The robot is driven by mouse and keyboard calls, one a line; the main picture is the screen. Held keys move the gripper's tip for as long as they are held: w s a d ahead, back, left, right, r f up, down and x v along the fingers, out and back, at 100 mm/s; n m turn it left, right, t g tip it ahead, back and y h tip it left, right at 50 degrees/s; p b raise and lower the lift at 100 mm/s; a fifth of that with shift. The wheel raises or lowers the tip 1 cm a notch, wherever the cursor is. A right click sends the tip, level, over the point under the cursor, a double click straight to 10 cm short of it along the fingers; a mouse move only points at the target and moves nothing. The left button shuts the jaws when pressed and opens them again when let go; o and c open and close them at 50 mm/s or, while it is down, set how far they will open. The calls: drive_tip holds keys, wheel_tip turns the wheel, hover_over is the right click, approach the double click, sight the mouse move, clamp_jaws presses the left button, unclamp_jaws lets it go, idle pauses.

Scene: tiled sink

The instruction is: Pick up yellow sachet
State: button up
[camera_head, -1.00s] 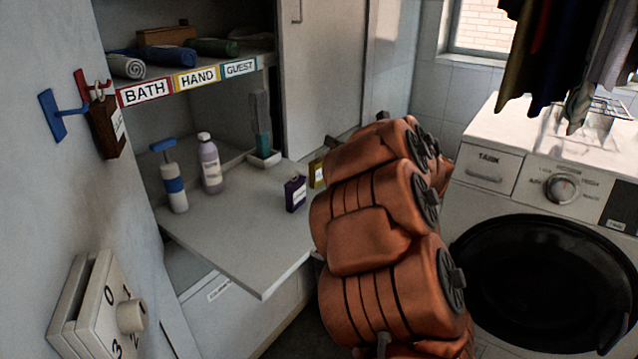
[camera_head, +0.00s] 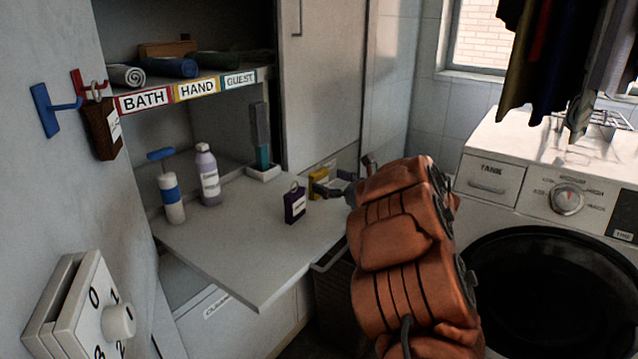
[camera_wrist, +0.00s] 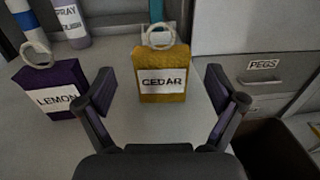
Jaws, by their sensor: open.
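The yellow sachet (camera_head: 318,182) stands upright on the fold-out shelf, with a ring on top. In the wrist view the yellow sachet (camera_wrist: 162,76) has a white label reading CEDAR and sits ahead of and between my fingers. My gripper (camera_wrist: 160,92) is open and empty, one finger to each side of the sachet's near side; I see no contact. In the head view my gripper (camera_head: 335,186) is at the right of the sachet, partly hidden by my arm.
A purple sachet (camera_head: 294,205) labelled LEMON (camera_wrist: 50,92) stands left of the yellow one. A drawer labelled PEGS (camera_wrist: 262,66) is at right. A washing machine (camera_head: 540,215) stands at far right.

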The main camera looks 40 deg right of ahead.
sight(322, 179)
drive_tip(key=shift+x, duration=1.9)
drive_tip(key=shift+d+f, duration=0.1)
drive_tip(key=shift+f, duration=0.1)
drive_tip(key=c, duration=1.2)
drive_tip(key=shift+r, duration=0.1)
drive_tip(key=shift+s+r, duration=0.1)
drive_tip(key=shift+r, duration=1.7)
drive_tip(key=shift+s+a, duration=0.2)
drive_tip(key=shift+s, duration=0.55)
drive_tip(key=s+a+r+b, duration=0.1)
drive_tip(key=s+a, duration=0.3)
drive_tip(key=s, duration=0.9)
drive_tip(key=shift+s+r+b, duration=0.15)
drive_tip(key=shift+s+b, duration=0.15)
drive_tip(key=shift+s, duration=0.05)
